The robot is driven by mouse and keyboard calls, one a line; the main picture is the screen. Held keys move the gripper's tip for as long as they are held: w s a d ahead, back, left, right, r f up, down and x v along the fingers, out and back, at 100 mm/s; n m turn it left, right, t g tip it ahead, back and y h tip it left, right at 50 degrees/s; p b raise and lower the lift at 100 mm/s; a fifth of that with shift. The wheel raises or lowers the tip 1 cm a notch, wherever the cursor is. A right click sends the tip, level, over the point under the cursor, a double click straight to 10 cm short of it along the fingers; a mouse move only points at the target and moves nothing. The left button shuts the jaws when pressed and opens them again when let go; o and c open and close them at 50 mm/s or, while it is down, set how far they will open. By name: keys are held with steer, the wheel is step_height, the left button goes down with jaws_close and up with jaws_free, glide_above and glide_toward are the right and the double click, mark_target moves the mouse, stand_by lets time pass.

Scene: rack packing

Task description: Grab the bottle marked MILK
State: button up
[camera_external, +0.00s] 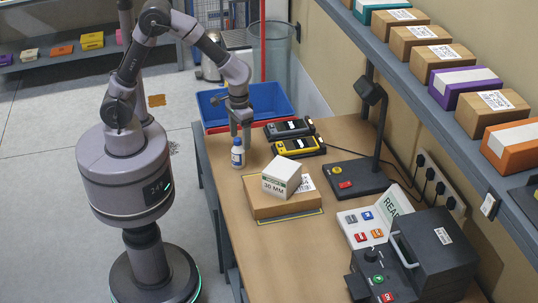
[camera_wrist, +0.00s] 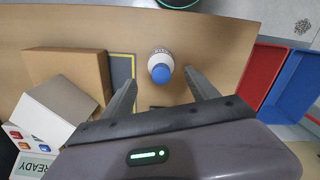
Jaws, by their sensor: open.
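A small white bottle (camera_external: 238,156) with a blue cap and a blue label stands upright near the table's left edge. In the wrist view the bottle (camera_wrist: 159,57) is seen from above, and the lettering on it is too small to read with certainty. My gripper (camera_external: 240,133) points down just over the bottle's cap. In the wrist view my gripper (camera_wrist: 160,84) is open and empty, with the blue cap between and slightly beyond its fingertips. I cannot tell the exact height gap.
A brown box (camera_external: 262,205) carrying a white "30 MM" box (camera_external: 281,184) lies nearby on the table (camera_external: 245,265). Yellow and black handheld devices (camera_external: 297,146) lie behind the bottle. Blue and red bins (camera_external: 212,108) stand beyond the table. A loaded shelf (camera_external: 420,85) runs along the right.

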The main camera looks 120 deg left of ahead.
mark_target(237, 156)
step_height(237, 156, down, 4)
steer(key=shift+r+b, duration=0.25)
steer(key=shift+b, duration=0.15)
steer(key=f+b, duration=0.2)
steer(key=f, duration=0.1)
steer(key=s+f, duration=0.1)
steer(key=f, duration=0.1)
steer(key=shift+d+b, duration=0.4)
steer(key=shift+w+f, duration=0.1)
steer(key=shift+f, duration=0.2)
steer(key=shift+r, duration=0.2)
steer(key=shift+c, duration=0.5)
jaws_close()
